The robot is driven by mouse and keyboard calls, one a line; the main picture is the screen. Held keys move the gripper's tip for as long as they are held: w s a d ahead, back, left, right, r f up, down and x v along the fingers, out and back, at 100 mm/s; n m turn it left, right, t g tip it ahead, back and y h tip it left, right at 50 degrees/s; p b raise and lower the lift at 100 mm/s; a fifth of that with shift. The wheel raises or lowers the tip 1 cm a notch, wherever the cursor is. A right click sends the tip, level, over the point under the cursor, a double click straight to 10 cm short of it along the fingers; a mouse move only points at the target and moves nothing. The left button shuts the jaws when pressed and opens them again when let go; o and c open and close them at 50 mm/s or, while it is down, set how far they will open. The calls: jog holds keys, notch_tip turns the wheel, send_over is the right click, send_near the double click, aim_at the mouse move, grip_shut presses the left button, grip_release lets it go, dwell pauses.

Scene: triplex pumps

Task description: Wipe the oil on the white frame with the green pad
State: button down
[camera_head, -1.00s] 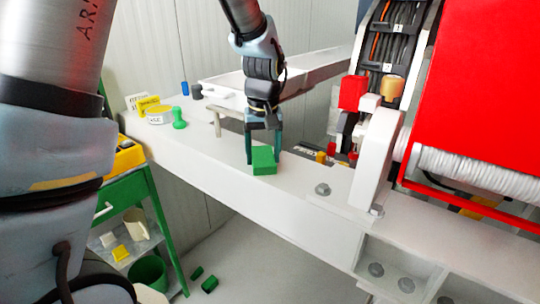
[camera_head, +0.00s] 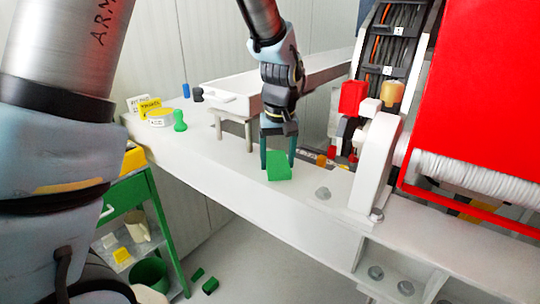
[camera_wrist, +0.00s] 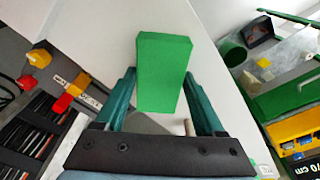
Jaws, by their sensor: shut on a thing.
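The green pad (camera_head: 279,166) is a bright green block at the top of the white frame (camera_head: 318,222). My gripper (camera_head: 279,155) is shut on the pad, with one teal finger at each side. In the wrist view the pad (camera_wrist: 163,70) shows between the two fingers, over the white frame (camera_wrist: 120,25). The pad is at the frame's upper surface; I cannot tell whether it touches. No oil shows on the visible frame; any under the pad is hidden.
A green cart (camera_head: 150,205) is below left.

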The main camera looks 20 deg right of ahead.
aim_at(305, 181)
jog(key=shift+s+d+r, duration=0.1)
jog(key=shift+s+d, duration=0.25)
jog(key=shift+s, duration=0.25)
jog(key=shift+s+d, duration=0.3)
jog(key=shift+s, duration=0.35)
jog(key=shift+s+d+r, duration=0.1)
jog(key=shift+s+d, duration=0.25)
jog(key=shift+s, duration=0.25)
jog(key=shift+s+d+f+p, duration=0.2)
jog(key=shift+s+d, duration=0.3)
jog(key=shift+s, duration=0.35)
jog(key=shift+s+d+f+p, duration=0.15)
jog(key=shift+s+d, duration=0.3)
jog(key=shift+s, duration=0.4)
jog(key=shift+s+r, duration=0.1)
jog(key=shift+r, duration=0.1)
jog(key=shift+w+a+f, duration=0.1)
jog(key=shift+w+a, duration=0.35)
jog(key=shift+w, duration=0.4)
jog(key=shift+w+a, duration=0.4)
jog(key=shift+w, duration=0.45)
jog(key=shift+w+a+p, duration=0.15)
jog(key=shift+w+a, duration=0.5)
jog(key=shift+w, duration=0.5)
jog(key=shift+w+a+p, duration=0.2)
jog(key=shift+w+a, duration=0.45)
jog(key=shift+w, duration=0.55)
jog(key=shift+w+a+p, duration=0.15)
jog(key=shift+w+a, duration=0.5)
jog(key=shift+w, duration=0.5)
